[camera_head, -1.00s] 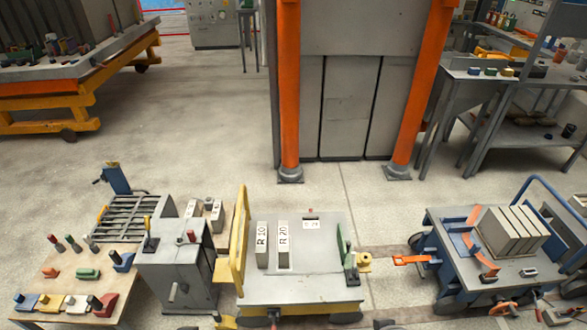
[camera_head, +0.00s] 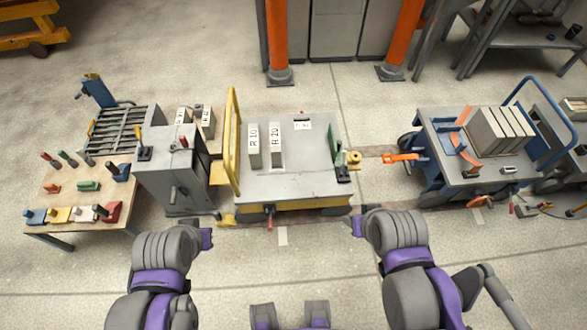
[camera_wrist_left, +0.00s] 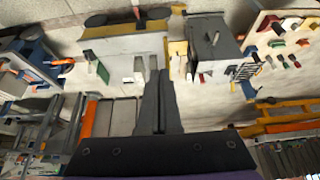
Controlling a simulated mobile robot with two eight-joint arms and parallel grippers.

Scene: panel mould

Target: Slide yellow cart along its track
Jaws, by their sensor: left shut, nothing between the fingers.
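The yellow cart (camera_head: 300,186) stands in the middle of the head view, with a grey top, a yellow push bar (camera_head: 233,140) on its left and a red-tipped lever (camera_head: 269,215) at its front. Two blocks marked R 10 (camera_head: 254,146) and R 20 (camera_head: 277,145) stand on it. The cart's grey top also shows, upside down, in the left wrist view (camera_wrist_left: 115,47). My left gripper (camera_wrist_left: 161,78) is shut and empty, apart from the cart. My right arm's purple wrist end (camera_head: 357,227) is in front of the cart's right side; its fingers cannot be made out.
A grey cabinet (camera_head: 174,172) stands close left of the cart, beside a table (camera_head: 65,200) with small coloured parts. A blue cart (camera_head: 450,172) with grey slabs and an orange hook (camera_head: 402,158) stands to the right. Floor track (camera_head: 380,152) shows between the carts. Front floor is clear.

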